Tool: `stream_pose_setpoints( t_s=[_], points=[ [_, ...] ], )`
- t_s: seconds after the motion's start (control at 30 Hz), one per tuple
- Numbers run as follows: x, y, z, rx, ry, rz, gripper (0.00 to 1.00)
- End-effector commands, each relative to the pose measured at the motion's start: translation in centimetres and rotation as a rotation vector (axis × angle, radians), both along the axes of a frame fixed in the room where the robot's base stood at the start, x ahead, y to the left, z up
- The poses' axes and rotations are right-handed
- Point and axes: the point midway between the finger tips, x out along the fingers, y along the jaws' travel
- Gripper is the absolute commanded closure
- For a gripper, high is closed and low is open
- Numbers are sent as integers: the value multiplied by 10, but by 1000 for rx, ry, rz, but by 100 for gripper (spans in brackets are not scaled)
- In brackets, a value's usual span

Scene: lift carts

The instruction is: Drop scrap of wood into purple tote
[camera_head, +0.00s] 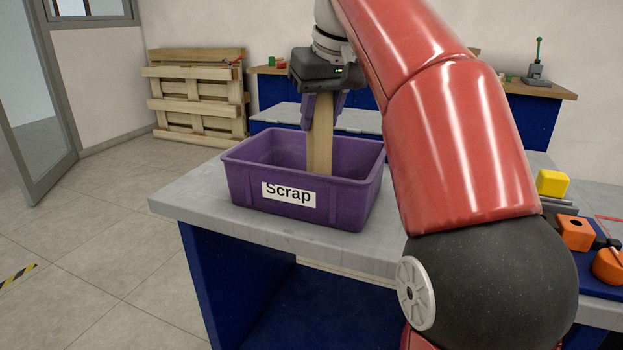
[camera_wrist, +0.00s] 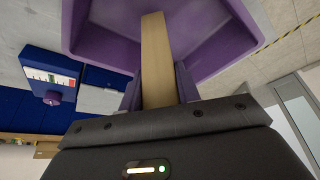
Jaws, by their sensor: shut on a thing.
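The purple tote (camera_head: 345,205) with a white "Scrap" label stands on the left end of the grey-topped bench. It also shows in the wrist view (camera_wrist: 215,50). My gripper (camera_head: 322,112) is above the tote, pointing down, and is shut on the scrap of wood (camera_head: 319,150), a long pale strip. The strip hangs nearly upright with its lower part inside the tote. The wood also shows between my fingers in the wrist view (camera_wrist: 156,60). Its lower end is hidden behind the tote's front wall in the head view, so I cannot tell whether it touches the bottom.
The grey bench top (camera_head: 190,200) is bare left of the tote. A yellow block (camera_head: 552,183) and orange parts (camera_head: 575,232) lie to the right. Wooden pallets (camera_head: 197,100) lean on the back wall. My red arm hides the middle of the bench.

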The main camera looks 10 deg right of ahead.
Motion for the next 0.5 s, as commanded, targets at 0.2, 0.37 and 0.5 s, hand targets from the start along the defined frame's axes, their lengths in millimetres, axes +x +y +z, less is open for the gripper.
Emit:
stream_pose_setpoints(
  t_s=[0.2,0.37,0.5],
  points=[
    [-1,0,-10,0,0,0,91],
    [0,0,-11,0,0,0,91],
    [0,0,-11,0,0,0,62]
  ],
)
